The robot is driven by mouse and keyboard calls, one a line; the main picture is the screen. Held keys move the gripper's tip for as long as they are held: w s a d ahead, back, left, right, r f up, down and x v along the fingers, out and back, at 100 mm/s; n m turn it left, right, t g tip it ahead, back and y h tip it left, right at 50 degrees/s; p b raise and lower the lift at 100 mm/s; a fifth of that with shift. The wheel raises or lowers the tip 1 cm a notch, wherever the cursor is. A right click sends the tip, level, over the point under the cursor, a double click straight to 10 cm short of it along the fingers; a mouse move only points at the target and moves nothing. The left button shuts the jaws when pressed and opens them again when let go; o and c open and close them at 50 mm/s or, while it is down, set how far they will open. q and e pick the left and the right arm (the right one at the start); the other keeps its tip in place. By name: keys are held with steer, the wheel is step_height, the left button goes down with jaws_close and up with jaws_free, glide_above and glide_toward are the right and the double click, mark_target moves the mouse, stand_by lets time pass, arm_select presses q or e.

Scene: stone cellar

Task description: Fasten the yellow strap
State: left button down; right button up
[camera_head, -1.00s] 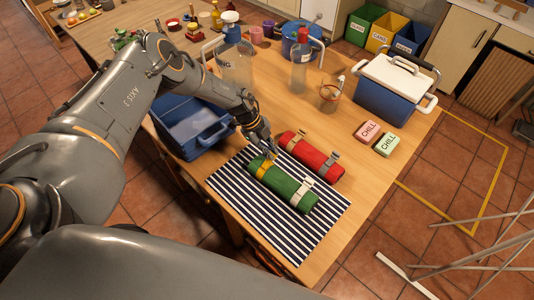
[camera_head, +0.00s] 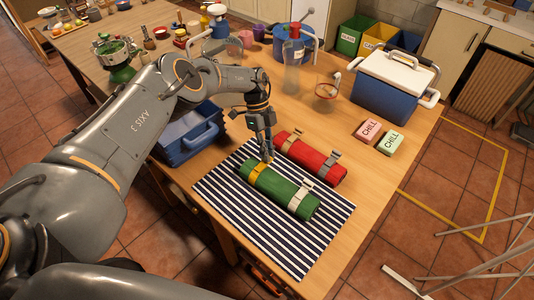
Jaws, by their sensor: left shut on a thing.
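A green roll (camera_head: 283,189) lies on a blue-and-white striped mat (camera_head: 222,190). The yellow strap (camera_head: 256,173) goes around its upper-left end, and a pale strap (camera_head: 299,195) with a buckle goes around its other end. My left gripper (camera_head: 267,157) is at the top of the yellow strap, pointing down, and is shut on it; the fingers partly hide the strap's end there. A red roll (camera_head: 311,160) with two pale straps lies just behind, beside the green one. My right gripper is not in view.
A blue crate (camera_head: 180,150) stands left of the mat, beneath my left arm. A pink CHILL block (camera_head: 368,130) and a green one (camera_head: 390,142) lie to the right, before a blue cooler (camera_head: 390,95). The table's front right is clear.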

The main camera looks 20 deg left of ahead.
arm_select(q)
steer(key=shift+s+d+f, duration=0.1)
steer(key=shift+s+f, duration=0.05)
steer(key=c, duration=1.4)
jaws_free()
steer(key=shift+r, duration=0.2)
steer(key=v, duration=1.1)
steer(key=shift+w+r, duration=0.2)
steer(key=shift+r, duration=0.15)
steer(key=shift+f, duration=0.1)
